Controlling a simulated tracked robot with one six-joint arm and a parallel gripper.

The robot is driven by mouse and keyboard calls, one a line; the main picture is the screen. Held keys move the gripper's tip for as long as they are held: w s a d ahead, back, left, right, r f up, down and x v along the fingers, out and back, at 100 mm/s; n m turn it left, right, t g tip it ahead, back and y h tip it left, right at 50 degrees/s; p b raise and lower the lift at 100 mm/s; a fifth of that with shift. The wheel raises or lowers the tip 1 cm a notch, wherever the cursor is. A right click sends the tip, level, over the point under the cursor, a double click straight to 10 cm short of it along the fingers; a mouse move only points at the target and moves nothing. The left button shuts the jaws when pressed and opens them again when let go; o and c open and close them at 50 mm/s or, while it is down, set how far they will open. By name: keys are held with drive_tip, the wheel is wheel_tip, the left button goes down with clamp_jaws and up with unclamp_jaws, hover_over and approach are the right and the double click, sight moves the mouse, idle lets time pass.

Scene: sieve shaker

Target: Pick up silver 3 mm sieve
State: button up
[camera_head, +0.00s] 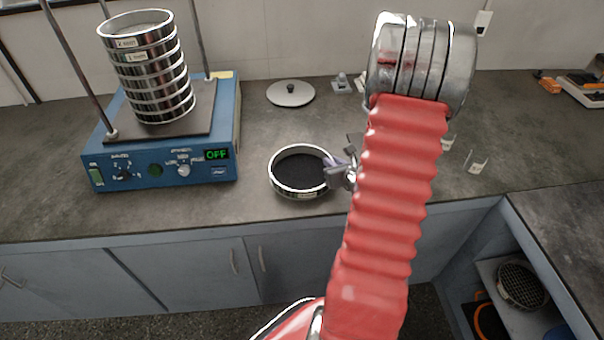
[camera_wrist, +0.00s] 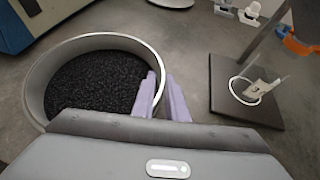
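A round silver sieve (camera_head: 300,190) holding black granules stands flat on the dark counter. It has a small label on its front wall, too small to read. It also shows in the wrist view, where its wall (camera_wrist: 95,41) curves around the granules. My gripper (camera_head: 340,165) is at the sieve's right side. In the wrist view my gripper's lavender fingers (camera_wrist: 162,97) stand on either side of the right wall, the left finger inside and the right one outside. The gap is narrow, and I cannot tell whether they press on the wall.
A blue shaker (camera_head: 165,165), its display reading OFF, carries a stack of silver sieves (camera_head: 155,75) between upright rods. A silver lid (camera_head: 290,93) lies behind the sieve. A dark stand base (camera_wrist: 232,115) is right of my gripper.

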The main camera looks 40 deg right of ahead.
clamp_jaws()
idle(0.3)
wheel_tip(320, 180, up, 10)
idle(0.8)
idle(0.5)
